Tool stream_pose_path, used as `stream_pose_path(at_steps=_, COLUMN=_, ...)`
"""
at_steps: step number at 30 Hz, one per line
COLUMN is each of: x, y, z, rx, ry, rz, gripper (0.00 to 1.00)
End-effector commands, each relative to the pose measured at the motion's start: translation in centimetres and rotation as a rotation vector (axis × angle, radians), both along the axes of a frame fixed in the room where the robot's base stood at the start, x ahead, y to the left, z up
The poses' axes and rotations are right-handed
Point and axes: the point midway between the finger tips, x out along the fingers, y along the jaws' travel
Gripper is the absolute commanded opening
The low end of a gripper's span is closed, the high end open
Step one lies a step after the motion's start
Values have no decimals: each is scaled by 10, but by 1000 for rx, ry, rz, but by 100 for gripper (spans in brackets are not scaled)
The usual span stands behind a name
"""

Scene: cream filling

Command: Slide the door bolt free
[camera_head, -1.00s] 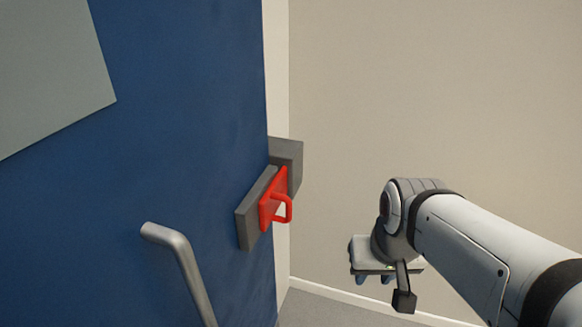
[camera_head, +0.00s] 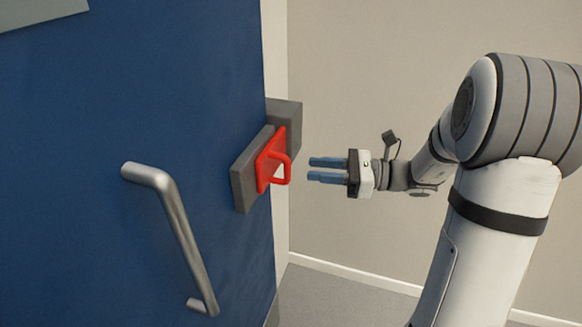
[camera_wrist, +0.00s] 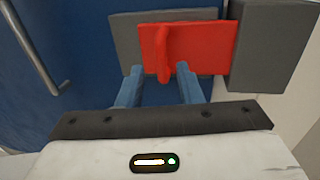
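The red door bolt (camera_head: 265,168) with its loop handle (camera_head: 284,170) sits on a grey mounting plate (camera_head: 242,181) at the edge of the blue door (camera_head: 90,130). Its far end meets the grey keeper block (camera_head: 291,115) on the frame. My gripper (camera_head: 310,170) is open and empty, level with the handle and a short gap to its right in the head view. In the wrist view the bolt (camera_wrist: 205,48) lies ahead, and its handle (camera_wrist: 163,55) stands between the lines of my two fingers (camera_wrist: 158,78). The fingers do not appear to touch it.
A silver door pull (camera_head: 176,215) stands out from the door, left of and below the bolt. It also shows at the left of the wrist view (camera_wrist: 35,45). A plain beige wall (camera_head: 400,60) is behind my arm. The floor (camera_head: 340,300) looks clear.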

Motion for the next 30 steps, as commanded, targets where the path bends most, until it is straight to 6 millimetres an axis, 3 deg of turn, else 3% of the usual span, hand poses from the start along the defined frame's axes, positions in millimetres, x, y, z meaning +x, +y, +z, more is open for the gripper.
stream_pose_path(at_steps=9, x=6, y=50, z=1, rx=-1, ry=0, rz=4, gripper=33)
stream_pose_path(at_steps=15, x=10, y=69, z=0, rx=-2, ry=-1, rz=2, gripper=33)
stream_pose_path(at_steps=25, x=11, y=72, z=0, rx=-2, ry=-1, rz=-1, gripper=32)
stream_pose_path(at_steps=30, x=11, y=72, z=0, rx=-2, ry=-1, rz=-1, gripper=18)
